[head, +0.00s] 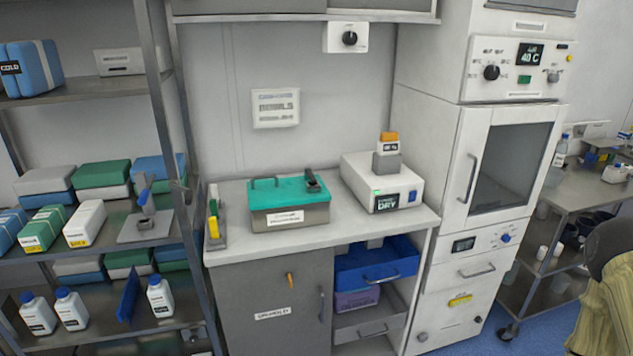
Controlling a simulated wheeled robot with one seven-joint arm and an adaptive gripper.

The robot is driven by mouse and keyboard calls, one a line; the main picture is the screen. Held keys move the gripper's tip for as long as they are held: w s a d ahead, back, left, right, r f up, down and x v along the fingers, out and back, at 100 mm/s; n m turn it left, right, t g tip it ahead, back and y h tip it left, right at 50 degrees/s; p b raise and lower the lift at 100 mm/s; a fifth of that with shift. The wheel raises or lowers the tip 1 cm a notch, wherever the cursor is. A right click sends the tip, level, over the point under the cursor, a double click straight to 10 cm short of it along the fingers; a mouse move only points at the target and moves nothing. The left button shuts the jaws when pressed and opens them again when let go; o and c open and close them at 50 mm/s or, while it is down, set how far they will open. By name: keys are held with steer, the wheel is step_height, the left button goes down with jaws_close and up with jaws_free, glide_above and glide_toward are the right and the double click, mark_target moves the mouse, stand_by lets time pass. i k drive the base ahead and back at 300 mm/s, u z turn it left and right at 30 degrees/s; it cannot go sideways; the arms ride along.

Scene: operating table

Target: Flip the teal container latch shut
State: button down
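The teal container (290,205) sits on the light counter in the head view, a little left of the picture's middle. It has a teal lid (285,190), a grey body and a white label on its front. A dark latch (312,182) stands up at the lid's right end, with its upper part tilted up. A thin dark handle (264,181) is on the lid's left part. The lid looks down on the body. My gripper is not in view.
A white dryer box (382,183) stands right of the container. A holder with a yellow-handled tool (214,222) stands at the counter's left end. Bare counter (345,222) lies between container and dryer. A shelf rack (150,90) is left, a tall cabinet (480,180) right.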

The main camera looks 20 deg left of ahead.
mark_target(309, 175)
steer(key=u, duration=0.75)
steer(key=i, duration=0.2)
